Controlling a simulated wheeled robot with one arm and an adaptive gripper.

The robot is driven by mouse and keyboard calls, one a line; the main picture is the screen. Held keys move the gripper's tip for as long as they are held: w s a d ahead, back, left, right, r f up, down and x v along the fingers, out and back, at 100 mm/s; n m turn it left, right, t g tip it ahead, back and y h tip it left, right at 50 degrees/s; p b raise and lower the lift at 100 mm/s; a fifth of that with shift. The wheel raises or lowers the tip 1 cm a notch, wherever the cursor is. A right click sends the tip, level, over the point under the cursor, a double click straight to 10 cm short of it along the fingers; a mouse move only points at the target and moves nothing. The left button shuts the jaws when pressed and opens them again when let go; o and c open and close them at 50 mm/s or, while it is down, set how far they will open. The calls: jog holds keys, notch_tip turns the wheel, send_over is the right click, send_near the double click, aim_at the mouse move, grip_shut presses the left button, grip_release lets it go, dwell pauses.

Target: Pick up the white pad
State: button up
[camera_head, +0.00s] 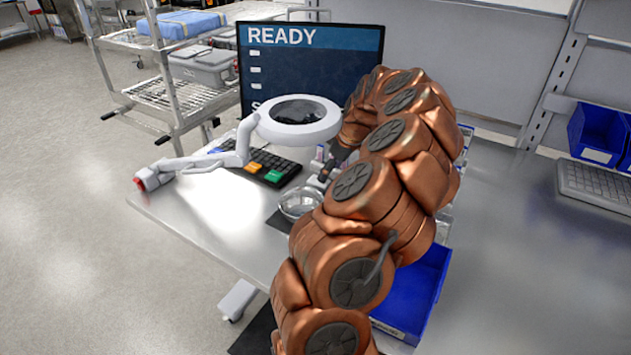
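I cannot make out a white pad in the head camera view. My copper-coloured arm covers much of the table's middle and right side and may hide it. My gripper (328,172) shows only as a small dark part behind the arm, low over the table near a clear round bowl (299,203). Its fingers are too small and too covered to tell whether they are open or shut, or whether anything is between them. Small pale and coloured items beside the gripper are too small to identify.
A ring magnifier lamp (300,119) overhangs the metal table (190,207). A black keypad (265,168) and a monitor (310,62) reading READY stand behind. A blue bin (418,297) is partly behind my arm. The table's left front area is clear.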

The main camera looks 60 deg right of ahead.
aim_at(319, 184)
jog(key=shift+p+x, duration=1.55)
jog(key=shift+x, duration=1.4)
jog(key=shift+s, duration=0.15)
jog(key=c, duration=1)
